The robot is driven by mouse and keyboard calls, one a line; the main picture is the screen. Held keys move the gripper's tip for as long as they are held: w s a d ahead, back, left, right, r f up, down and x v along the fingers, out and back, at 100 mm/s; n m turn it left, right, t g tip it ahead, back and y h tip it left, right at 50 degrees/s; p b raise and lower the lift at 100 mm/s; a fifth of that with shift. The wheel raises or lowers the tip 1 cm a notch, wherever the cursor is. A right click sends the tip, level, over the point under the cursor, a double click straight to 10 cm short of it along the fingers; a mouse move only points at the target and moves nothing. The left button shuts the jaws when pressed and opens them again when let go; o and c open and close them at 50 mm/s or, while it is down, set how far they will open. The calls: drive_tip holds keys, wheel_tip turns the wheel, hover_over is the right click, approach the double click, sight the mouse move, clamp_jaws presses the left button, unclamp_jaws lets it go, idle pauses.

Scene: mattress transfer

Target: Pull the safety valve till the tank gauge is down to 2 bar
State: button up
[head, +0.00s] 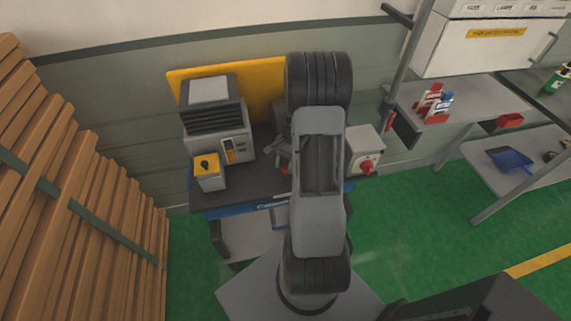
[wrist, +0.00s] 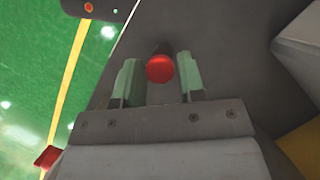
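In the wrist view, a red round cap (wrist: 160,68) on a dark stem, possibly the safety valve's pull, sits between the two pale green fingers of my gripper (wrist: 158,82). The fingers stand apart on either side of the cap, with a narrow gap seeming to show on each side. I see no firm contact. In the head view my arm covers the middle of the workbench (head: 262,183), hiding my gripper and most of what is there. No tank gauge can be made out in either view, so its reading cannot be told.
A grey machine (head: 222,138) and a yellow-topped box (head: 207,170) stand on the bench's left. A pale box with a red knob (head: 367,167) stands on its right. Wooden slats (head: 75,190) rise at left; shelves (head: 470,102) at right. Green floor (head: 430,215) is clear between.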

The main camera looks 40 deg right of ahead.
clamp_jaws()
drive_tip(key=shift+r, duration=0.1)
drive_tip(key=shift+r+p, duration=0.5)
drive_tip(key=shift+r, duration=0.3)
drive_tip(key=shift+f, duration=0.1)
drive_tip(key=shift+o, duration=1.8)
unclamp_jaws()
drive_tip(key=b+v, duration=0.2)
drive_tip(key=v, duration=1.2)
drive_tip(key=shift+a+f, duration=0.1)
drive_tip(key=shift+a, duration=0.05)
